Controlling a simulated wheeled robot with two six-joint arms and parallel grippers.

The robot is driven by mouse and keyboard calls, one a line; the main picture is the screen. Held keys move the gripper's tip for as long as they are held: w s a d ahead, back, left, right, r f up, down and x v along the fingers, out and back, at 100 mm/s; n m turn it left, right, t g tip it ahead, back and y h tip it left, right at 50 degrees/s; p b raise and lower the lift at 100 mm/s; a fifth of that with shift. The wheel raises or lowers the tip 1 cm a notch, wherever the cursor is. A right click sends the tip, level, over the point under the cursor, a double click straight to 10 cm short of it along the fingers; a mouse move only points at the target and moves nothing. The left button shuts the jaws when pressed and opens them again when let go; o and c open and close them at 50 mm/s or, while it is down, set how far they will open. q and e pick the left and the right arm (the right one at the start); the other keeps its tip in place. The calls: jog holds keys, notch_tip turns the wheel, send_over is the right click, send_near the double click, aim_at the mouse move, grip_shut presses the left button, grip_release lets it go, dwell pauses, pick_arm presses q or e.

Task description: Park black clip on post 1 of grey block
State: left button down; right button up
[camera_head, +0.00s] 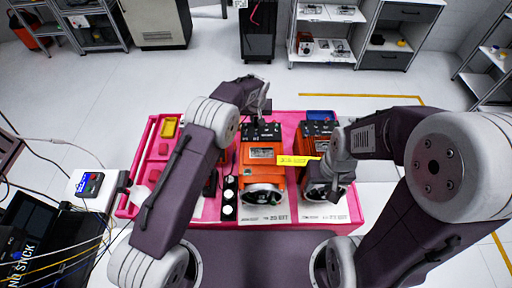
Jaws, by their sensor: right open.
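My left gripper (262,104) is at the far side of the pink cart top, behind the left orange servo unit (259,178). Its fingers are small and partly hidden by my own arm, so I cannot tell what is between them. My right gripper (324,174) is open and over the right servo unit (319,130), beside a yellow label (292,160). I cannot make out the black clip or the grey block with its posts. My arms cover parts of the cart top.
The pink cart top (350,207) has a raised tray section at left with a yellow box (169,128). A dark strip with several white discs (229,196) stands left of the left unit. A blue bin (321,116) is at the back. Cables and a monitor lie at left.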

pick_arm(q)
jog(key=shift+r, duration=0.15)
dwell(0.5)
jog(key=shift+r+p, duration=1.55)
jog(key=shift+r, duration=0.9)
